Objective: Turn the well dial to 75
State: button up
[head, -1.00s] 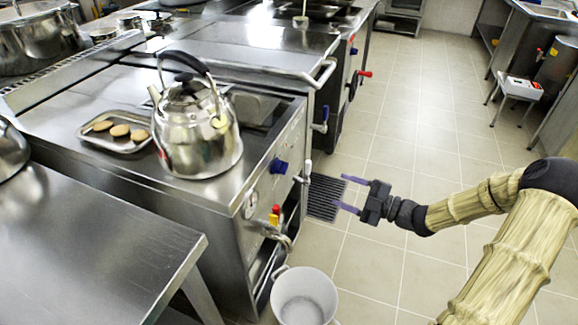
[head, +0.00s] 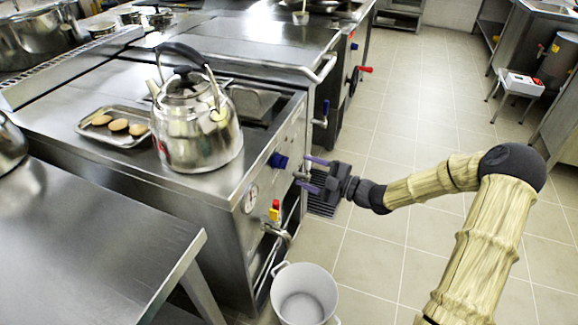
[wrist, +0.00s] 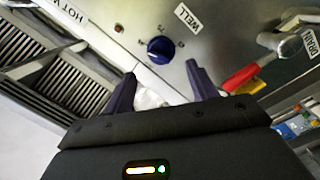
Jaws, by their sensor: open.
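The well dial is a dark blue knob (wrist: 160,48) on the steel front panel, beside the WELL label (wrist: 187,18) in the wrist view. In the head view the blue dial (head: 278,161) is on the side of the unit below the kettle. My gripper (head: 312,174) is open, its two purple fingers pointing at the panel just right of the dial. In the wrist view the fingers (wrist: 160,85) are spread, and the dial lies beyond them, between their tips and apart from them. The dial's exact setting is too small to read.
A red-handled drain valve (wrist: 243,78) is right of the dial in the wrist view. A kettle (head: 197,125) and a tray of round items (head: 122,140) stand on top. A white pot (head: 303,295) is on the floor below.

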aim_at(281, 162)
jog(key=x, duration=0.6)
jog(key=shift+a, duration=0.25)
jog(key=shift+w, duration=0.1)
jog(key=shift+c, duration=0.5)
jog(key=c, duration=0.9)
